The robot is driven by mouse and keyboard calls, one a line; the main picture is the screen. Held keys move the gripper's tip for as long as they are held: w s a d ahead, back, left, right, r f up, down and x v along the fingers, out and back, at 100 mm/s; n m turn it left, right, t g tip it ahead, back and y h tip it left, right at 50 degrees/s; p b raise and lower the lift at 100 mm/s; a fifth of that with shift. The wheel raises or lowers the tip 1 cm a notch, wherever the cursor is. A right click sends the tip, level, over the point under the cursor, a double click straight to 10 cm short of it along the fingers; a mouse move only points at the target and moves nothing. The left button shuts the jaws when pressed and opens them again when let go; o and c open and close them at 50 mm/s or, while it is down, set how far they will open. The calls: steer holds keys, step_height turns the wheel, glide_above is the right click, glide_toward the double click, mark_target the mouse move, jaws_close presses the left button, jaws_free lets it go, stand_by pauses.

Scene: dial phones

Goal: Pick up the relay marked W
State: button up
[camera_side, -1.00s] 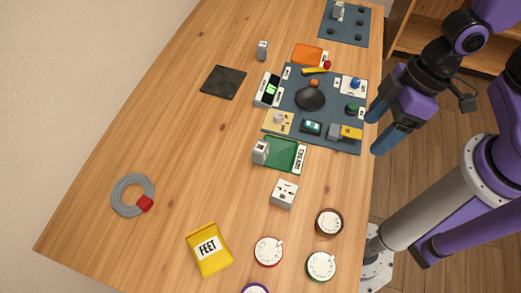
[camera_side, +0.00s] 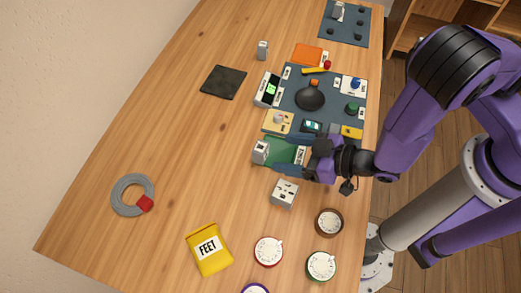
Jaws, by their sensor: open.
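A small grey block (camera_side: 260,151), likely a relay, sits at the left edge of the green tray (camera_side: 281,144). Its marking is too small to read. I cannot tell which one bears a W. My gripper (camera_side: 284,155) is open over the green tray, its fingers pointing left toward the block at the tray's edge. It partly hides the tray and its label. I see nothing between the fingers.
A white-grey box with dark marks (camera_side: 284,193) stands just below my gripper. The dark blue mat (camera_side: 328,88) above holds several parts.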

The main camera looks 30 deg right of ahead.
mark_target(266, 149)
steer(key=shift+w+a+f, duration=0.2)
steer(key=shift+w, duration=0.15)
steer(key=x, duration=0.6)
steer(key=shift+w+a, duration=0.2)
steer(key=shift+w, duration=0.05)
steer(key=c, duration=1.1)
steer(key=shift+r, duration=0.1)
